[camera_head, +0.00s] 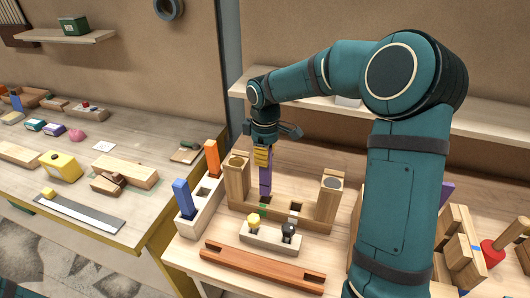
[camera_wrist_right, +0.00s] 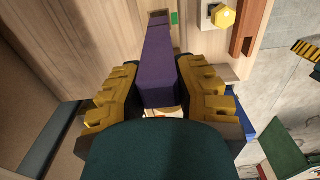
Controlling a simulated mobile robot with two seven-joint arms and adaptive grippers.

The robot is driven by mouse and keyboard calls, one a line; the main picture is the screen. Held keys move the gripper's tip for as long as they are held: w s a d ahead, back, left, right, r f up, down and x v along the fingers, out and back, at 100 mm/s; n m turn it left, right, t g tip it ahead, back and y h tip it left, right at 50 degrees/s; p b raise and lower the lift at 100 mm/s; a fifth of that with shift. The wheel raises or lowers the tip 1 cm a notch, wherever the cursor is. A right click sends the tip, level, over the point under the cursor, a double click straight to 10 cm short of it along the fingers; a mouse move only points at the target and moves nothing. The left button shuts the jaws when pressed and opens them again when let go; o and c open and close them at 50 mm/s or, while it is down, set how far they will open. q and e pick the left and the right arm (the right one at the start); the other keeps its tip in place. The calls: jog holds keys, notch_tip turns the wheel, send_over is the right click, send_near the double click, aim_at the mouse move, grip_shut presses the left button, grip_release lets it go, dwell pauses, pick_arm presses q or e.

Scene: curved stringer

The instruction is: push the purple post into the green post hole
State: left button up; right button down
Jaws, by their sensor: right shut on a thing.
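The purple post (camera_head: 265,183) stands roughly upright over the middle of a wooden base (camera_head: 312,222) that has a taller wooden block at each end. My right gripper (camera_head: 262,158) is shut on its upper part; the post also shows between the yellow fingers in the right wrist view (camera_wrist_right: 160,65). The same green shows beside the far end of the post in the wrist view (camera_wrist_right: 174,17). I cannot tell whether the post's end is in a hole. My left gripper is not in view.
A pale block with a blue post (camera_head: 183,198) and an orange post (camera_head: 212,158) stands left of the base. My right arm covers much of the right side.

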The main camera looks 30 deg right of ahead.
aim_at(265, 170)
jog(key=shift+f, duration=0.75)
dwell(1.5)
jog(key=shift+f+b, duration=1.15)
jog(key=shift+f, duration=0.95)
jog(key=c, duration=0.8)
grip_release()
jog(key=shift+o, duration=0.2)
jog(key=shift+r, duration=0.15)
notch_tip(265, 170, up, 12)
jog(key=shift+f, duration=0.1)
